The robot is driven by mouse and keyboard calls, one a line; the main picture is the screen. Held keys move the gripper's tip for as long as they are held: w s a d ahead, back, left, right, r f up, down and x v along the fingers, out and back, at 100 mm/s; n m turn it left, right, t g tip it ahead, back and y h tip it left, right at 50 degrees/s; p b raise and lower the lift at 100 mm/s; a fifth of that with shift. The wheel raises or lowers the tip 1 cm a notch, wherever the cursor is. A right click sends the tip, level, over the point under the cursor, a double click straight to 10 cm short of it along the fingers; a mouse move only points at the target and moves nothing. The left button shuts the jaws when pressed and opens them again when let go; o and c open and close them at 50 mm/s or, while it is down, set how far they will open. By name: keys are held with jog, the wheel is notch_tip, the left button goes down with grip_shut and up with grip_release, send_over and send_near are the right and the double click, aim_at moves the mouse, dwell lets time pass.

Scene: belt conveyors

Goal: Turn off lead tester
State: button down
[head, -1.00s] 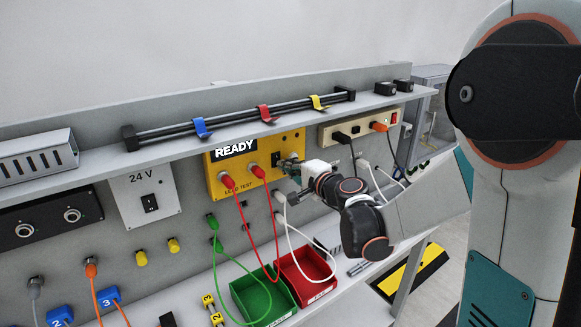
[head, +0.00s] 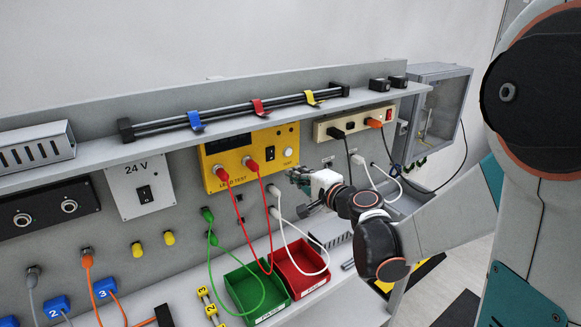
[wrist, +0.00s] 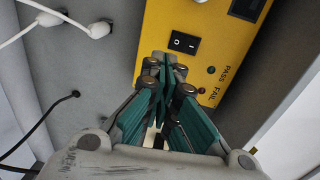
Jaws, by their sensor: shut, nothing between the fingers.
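The lead tester is a yellow box (head: 232,177) on the grey panel, with LEAD TEST on its front. Its display (head: 216,146) is dark.
A beige power strip (head: 352,122) with plugs is to the right. A shelf with coloured clips (head: 258,107) overhangs the panel. White cables hang close to my gripper. Green (head: 233,286) and red (head: 312,287) bins stand below.

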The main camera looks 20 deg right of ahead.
jog(key=v, duration=0.6)
jog(key=shift+s+f, duration=0.15)
jog(key=shift+f, duration=0.5)
